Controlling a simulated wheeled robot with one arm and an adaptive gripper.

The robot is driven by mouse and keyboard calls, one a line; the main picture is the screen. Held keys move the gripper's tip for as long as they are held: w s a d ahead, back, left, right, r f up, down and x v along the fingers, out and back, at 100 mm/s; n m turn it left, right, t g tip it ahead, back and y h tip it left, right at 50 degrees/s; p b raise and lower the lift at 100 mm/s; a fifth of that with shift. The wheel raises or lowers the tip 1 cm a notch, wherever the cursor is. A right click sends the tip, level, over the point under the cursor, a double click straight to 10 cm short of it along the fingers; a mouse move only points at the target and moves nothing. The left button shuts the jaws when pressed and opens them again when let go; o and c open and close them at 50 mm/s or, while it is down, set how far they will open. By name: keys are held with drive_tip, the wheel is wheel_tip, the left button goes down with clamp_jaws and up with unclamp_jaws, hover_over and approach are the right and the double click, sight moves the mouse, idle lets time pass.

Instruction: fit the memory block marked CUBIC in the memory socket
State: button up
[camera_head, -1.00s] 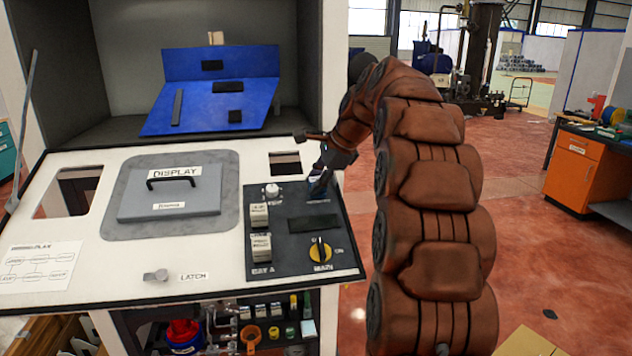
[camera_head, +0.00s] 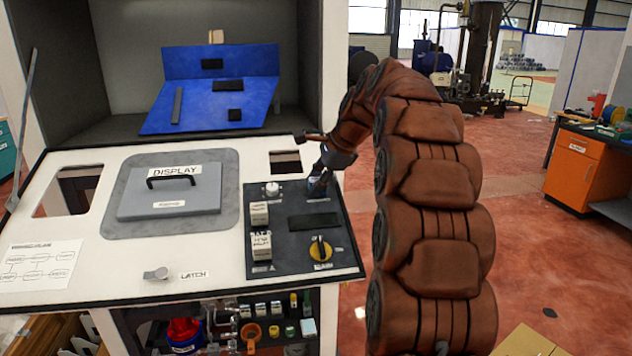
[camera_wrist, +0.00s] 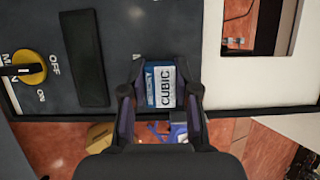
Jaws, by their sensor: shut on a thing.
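The memory block (camera_wrist: 161,86) is blue and white, with the word CUBIC on its face in the wrist view. My gripper (camera_wrist: 161,95) is shut on it, one finger on each side. In the head view my gripper (camera_head: 318,184) is at the back right of the dark control panel (camera_head: 290,255), low over its surface. The memory socket is hidden beneath the block and gripper. I cannot tell whether the block is seated in it or just above it.
A dark slot cover (camera_head: 313,221), a yellow knob (camera_head: 320,251) and two white blocks (camera_head: 259,213) (camera_head: 261,246) are on the panel. A white knob (camera_head: 272,190) stands left of my gripper. A rectangular opening (camera_head: 286,161) lies behind. The display lid (camera_head: 172,192) is further left.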

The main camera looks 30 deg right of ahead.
drive_tip(key=o, duration=1.1)
drive_tip(key=shift+c, duration=0.2)
drive_tip(key=shift+o, duration=0.3)
drive_tip(key=o, duration=0.4)
drive_tip(key=shift+s+r, duration=0.1)
drive_tip(key=shift+r, duration=0.1)
drive_tip(key=shift+p+v, duration=1.85)
drive_tip(key=shift+v, duration=1)
drive_tip(key=shift+f, duration=0.1)
